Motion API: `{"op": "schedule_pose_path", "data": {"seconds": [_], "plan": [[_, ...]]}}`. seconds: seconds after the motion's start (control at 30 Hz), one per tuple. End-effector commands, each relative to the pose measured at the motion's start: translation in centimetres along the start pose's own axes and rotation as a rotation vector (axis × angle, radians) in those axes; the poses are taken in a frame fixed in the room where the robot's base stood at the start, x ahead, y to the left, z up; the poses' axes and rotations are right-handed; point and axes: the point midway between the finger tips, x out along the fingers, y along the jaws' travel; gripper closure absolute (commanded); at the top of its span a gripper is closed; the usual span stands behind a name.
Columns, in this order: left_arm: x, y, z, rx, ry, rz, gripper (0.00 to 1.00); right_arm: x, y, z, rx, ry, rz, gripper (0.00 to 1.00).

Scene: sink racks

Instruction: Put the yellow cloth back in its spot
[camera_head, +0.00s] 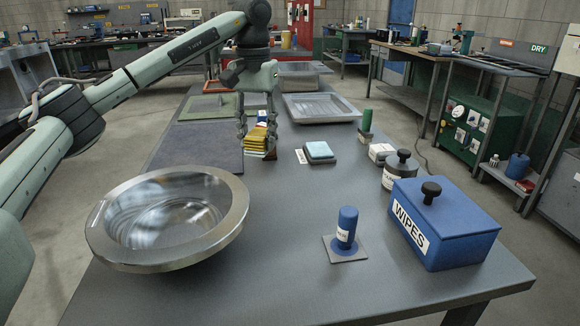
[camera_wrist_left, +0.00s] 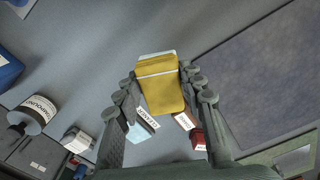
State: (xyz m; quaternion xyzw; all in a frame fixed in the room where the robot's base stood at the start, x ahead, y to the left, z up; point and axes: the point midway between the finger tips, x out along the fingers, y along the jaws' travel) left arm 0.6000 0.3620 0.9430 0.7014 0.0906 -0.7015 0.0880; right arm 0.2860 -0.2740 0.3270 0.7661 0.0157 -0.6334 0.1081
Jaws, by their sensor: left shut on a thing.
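The yellow cloth (camera_head: 256,142) is a folded pad with a pale stripe. My left gripper (camera_head: 258,122) points down and is shut on it, above the middle of the grey table. In the left wrist view the cloth (camera_wrist_left: 160,92) sits between the fingers of the left gripper (camera_wrist_left: 160,75). A red block (camera_wrist_left: 198,138) and a white label card (camera_wrist_left: 184,121) show beyond the right finger there. The block is mostly hidden behind the cloth and gripper in the head view. My right gripper is not in view.
A light blue cloth (camera_head: 319,149) lies on a dark pad right of the gripper, beside a label card (camera_head: 300,156). A dark mat (camera_head: 195,146) lies left. A metal bowl (camera_head: 168,215), blue bottle (camera_head: 346,226) and WIPES box (camera_head: 443,228) stand nearer. The front middle is clear.

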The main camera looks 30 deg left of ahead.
Motion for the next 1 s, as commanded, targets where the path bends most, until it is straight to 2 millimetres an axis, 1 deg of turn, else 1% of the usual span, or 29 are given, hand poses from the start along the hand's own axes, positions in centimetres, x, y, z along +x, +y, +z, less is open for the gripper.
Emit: {"op": "schedule_pose_path", "data": {"seconds": [0.03,0.1,0.23,0.33,0.47,0.57,0.73,0.8,1.0], "plan": [[0.8,1.3,-0.5,0.004,-0.002,0.0,0.88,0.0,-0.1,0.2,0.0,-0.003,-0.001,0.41],[1.7,2.7,-1.1,0.004,-0.002,0.0,0.88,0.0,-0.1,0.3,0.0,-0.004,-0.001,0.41],[3.0,4.8,-2.0,0.002,-0.001,0.001,0.88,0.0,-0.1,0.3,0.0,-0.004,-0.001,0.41],[3.6,5.6,-2.4,0.0,0.0,0.001,0.88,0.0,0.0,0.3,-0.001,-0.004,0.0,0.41],[4.2,6.0,-2.6,-0.001,-0.001,-0.001,0.88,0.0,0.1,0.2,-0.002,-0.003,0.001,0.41],[5.3,6.0,-2.6,-0.001,-0.001,-0.001,0.88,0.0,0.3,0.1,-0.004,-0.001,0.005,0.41],[7.7,5.9,-2.6,-0.001,-0.002,-0.001,0.88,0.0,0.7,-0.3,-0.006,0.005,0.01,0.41],[8.0,5.9,-2.6,-0.001,0.0,0.0,0.88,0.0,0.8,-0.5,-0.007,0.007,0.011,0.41],[7.9,6.0,-2.6,0.0,0.0,0.0,0.88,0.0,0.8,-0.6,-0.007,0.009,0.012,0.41]]}}
